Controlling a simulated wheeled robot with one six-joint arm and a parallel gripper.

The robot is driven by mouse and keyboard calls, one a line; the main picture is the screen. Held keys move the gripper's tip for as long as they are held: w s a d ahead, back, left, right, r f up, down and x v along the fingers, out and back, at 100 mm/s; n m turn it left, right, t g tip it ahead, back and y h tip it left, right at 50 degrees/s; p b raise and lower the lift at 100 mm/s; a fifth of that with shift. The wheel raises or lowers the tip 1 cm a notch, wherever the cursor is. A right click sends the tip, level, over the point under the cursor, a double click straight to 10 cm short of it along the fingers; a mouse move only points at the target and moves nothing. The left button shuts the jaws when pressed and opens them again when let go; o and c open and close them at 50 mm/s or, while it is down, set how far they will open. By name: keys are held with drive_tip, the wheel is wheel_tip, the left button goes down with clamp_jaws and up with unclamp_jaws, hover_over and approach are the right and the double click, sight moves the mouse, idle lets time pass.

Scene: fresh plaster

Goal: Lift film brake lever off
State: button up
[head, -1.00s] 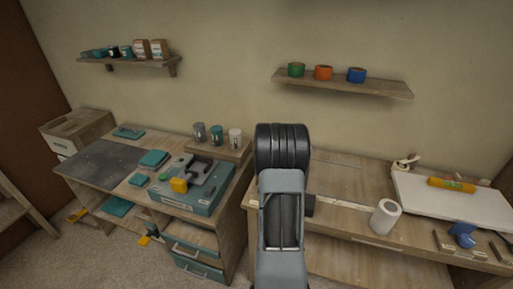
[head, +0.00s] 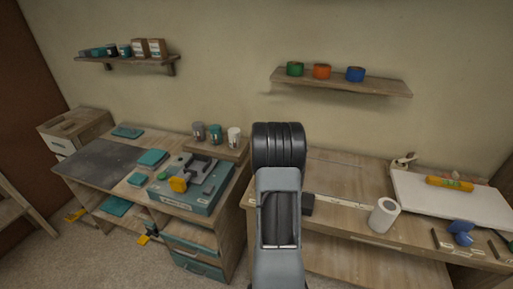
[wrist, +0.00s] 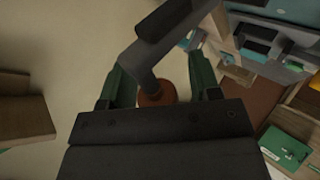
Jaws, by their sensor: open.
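I cannot pick out a film brake lever with certainty. In the wrist view my gripper (wrist: 160,82) is open, its two dark green fingers apart. A dark bent piece (wrist: 172,38) crosses above and between the fingers. A reddish-brown round piece (wrist: 158,94) shows between them, partly hidden. I cannot tell whether either belongs to the lever, or whether anything touches the fingers. In the head view my own arm hides the gripper.
On the right bench are a white roll (head: 384,215), a white board (head: 470,205) with a yellow tube (head: 450,183), and a blue tool (head: 461,231). Three cans stand behind the teal case. Wall shelves hold tape rolls (head: 322,72) and boxes. Open floor (head: 95,245) lies at lower left.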

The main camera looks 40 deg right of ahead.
drive_tip(key=shift+r, duration=0.1)
drive_tip(key=p+v, duration=0.2)
drive_tip(key=v, duration=1.1)
drive_tip(key=shift+s+a, duration=0.25)
drive_tip(key=shift+s, duration=0.1)
